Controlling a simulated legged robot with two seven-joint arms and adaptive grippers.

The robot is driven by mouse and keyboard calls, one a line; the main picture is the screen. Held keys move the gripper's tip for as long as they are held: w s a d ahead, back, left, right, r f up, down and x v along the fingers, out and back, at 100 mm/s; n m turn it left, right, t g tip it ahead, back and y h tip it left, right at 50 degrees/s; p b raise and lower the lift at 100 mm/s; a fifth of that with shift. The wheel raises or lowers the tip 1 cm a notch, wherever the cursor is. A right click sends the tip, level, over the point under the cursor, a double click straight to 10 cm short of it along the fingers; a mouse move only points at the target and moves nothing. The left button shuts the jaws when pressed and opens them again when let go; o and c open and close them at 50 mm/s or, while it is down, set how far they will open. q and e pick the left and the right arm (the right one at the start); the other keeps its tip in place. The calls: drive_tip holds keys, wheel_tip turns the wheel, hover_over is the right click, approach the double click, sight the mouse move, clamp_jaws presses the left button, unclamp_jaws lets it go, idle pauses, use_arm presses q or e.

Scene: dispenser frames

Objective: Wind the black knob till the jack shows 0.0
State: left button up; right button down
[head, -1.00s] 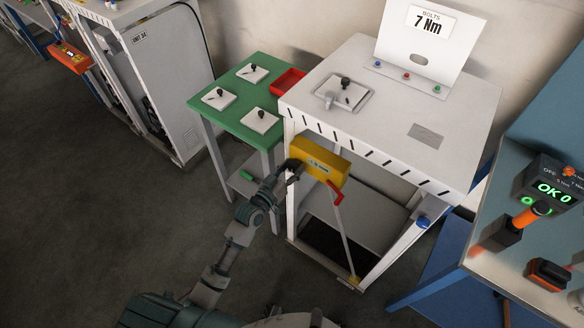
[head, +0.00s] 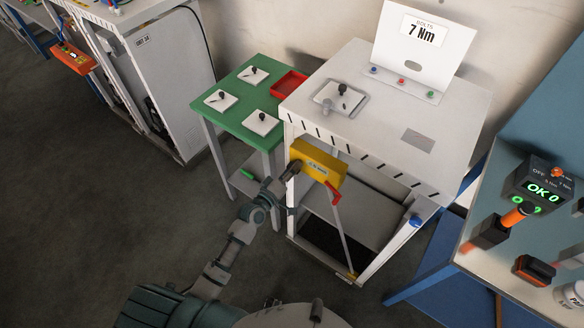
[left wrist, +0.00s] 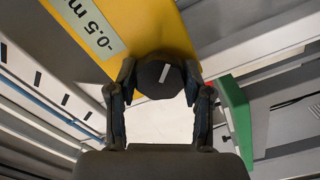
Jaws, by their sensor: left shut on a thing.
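The jack is a yellow box (head: 318,162) on the front leg of the white bench. Its label is too small to read in the head view. In the left wrist view the yellow jack (left wrist: 150,25) fills the top, and its pale display (left wrist: 88,22) reads "-0.5 m", cut off at the edge. The black knob (left wrist: 160,78), with a white mark line, sits between the fingers of my left gripper (left wrist: 160,84), which is shut on it. In the head view my left gripper (head: 291,172) is at the jack's left end and hides the knob.
The white bench (head: 375,125) stands above, with a "7 Nm" sign (head: 422,31). A green table (head: 236,88) stands close on the left. A tool station (head: 540,190) is at right. The floor at left is clear.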

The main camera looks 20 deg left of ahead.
use_arm(q)
drive_tip(key=shift+n+p, duration=0.3)
drive_tip(key=shift+n, duration=1)
drive_tip(key=o, duration=0.9)
drive_tip(key=shift+o, duration=1.3)
drive_tip(key=shift+w+f, duration=0.1)
drive_tip(key=shift+w, duration=0.05)
drive_tip(key=v, duration=1.2)
drive_tip(key=shift+a, duration=0.1)
